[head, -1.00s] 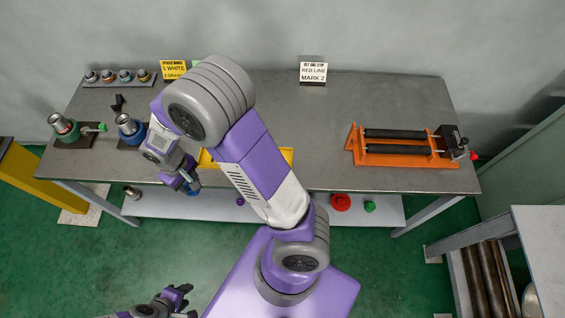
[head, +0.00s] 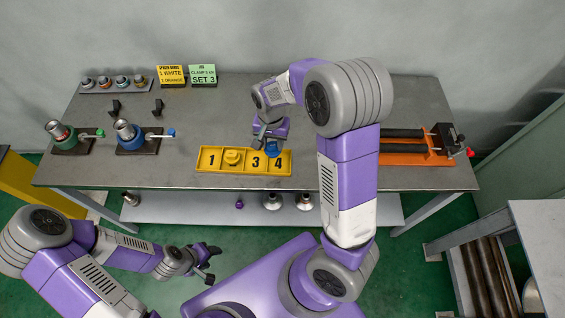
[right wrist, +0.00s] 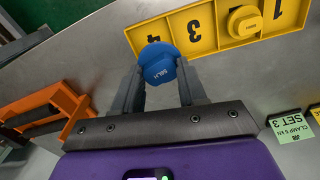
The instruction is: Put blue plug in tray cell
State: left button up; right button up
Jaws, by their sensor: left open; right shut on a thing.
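The blue plug (head: 273,153) is held in my right gripper (head: 270,143), over the back part of cell 4 of the yellow tray (head: 240,172). In the right wrist view the blue plug (right wrist: 160,66) sits between the two fingertips and overlaps the tray's edge by the number 4. I cannot tell whether it touches the tray. A yellow plug (head: 233,157) stands in the cell between 1 and 3. It also shows in the right wrist view (right wrist: 244,22). Cells 1 and 3 look empty. My left gripper (head: 208,263) is open and empty, in front of the table.
A green vise (head: 68,138) and a blue vise (head: 130,137) stand at the left of the table (head: 200,120). An orange roller stand (head: 405,158) is at the right. A yellow sign (head: 171,75) and a green sign (head: 203,75) stand at the back.

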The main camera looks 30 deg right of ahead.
jog(key=d+m, duration=0.1)
jog(key=d+r+m, duration=0.1)
jog(key=shift+w+m, duration=0.1)
jog(key=shift+m, duration=0.3)
jog(key=b, duration=0.1)
send_over(280, 163)
jog(key=shift+m, duration=0.3)
notch_tip(280, 163, down, 5)
jog(key=shift+f, duration=0.2)
jog(key=shift+f+b, duration=0.55)
jog(key=shift+f, duration=1.65)
jog(key=shift+f, duration=0.1)
jog(key=o, duration=1.2)
jog(key=shift+f, duration=0.1)
jog(key=shift+c, duration=0.2)
notch_tip(280, 163, up, 12)
jog(key=shift+r+p, duration=0.25)
jog(key=shift+p, duration=1)
